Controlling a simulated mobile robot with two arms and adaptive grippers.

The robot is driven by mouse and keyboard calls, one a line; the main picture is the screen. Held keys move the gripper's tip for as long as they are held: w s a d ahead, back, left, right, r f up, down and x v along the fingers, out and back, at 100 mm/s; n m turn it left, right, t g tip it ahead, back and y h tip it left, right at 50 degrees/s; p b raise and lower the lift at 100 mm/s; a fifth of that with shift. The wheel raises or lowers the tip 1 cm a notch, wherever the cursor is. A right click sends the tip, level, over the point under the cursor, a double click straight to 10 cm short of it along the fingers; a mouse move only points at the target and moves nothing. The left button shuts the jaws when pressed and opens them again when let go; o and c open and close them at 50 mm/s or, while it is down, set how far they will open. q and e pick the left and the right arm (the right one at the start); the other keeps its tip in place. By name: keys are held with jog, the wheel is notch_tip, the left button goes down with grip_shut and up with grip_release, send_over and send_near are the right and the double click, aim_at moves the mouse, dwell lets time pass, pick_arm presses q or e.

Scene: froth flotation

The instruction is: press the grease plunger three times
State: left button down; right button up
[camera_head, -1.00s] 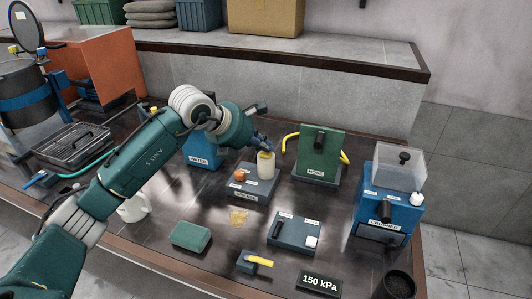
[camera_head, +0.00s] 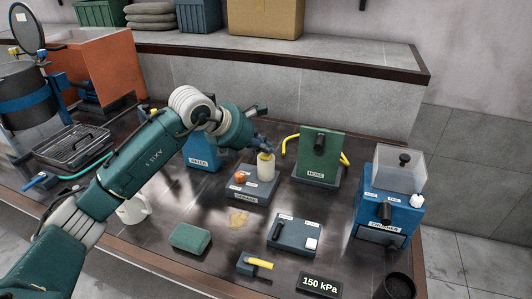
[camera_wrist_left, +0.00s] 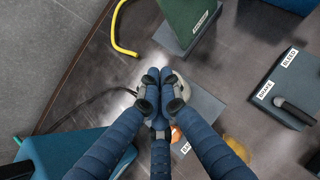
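The grease unit (camera_head: 243,196) is a dark box labelled GREASE on the table. It carries a cream cylinder (camera_head: 266,170) with a yellowish top and a small orange knob (camera_head: 240,177). My left gripper (camera_head: 266,149) is at the top of the cream cylinder, pointing down. In the left wrist view its fingers (camera_wrist_left: 159,92) are drawn together. I cannot tell whether the fingertips touch the cylinder top. My right gripper is not in view.
A green HOSE panel (camera_head: 321,158) with a yellow hose stands right of the grease unit, and a blue WATER box (camera_head: 203,152) left. A yellow-brown smear (camera_head: 238,218), a green block (camera_head: 190,237) and a switch box (camera_head: 293,233) lie nearer. A blue crusher (camera_head: 388,208) stands far right.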

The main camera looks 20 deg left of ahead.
aim_at(265, 156)
pick_arm(q)
jog(key=shift+r, duration=0.55)
jog(key=shift+r+p, duration=1.6)
jog(key=shift+r, duration=0.9)
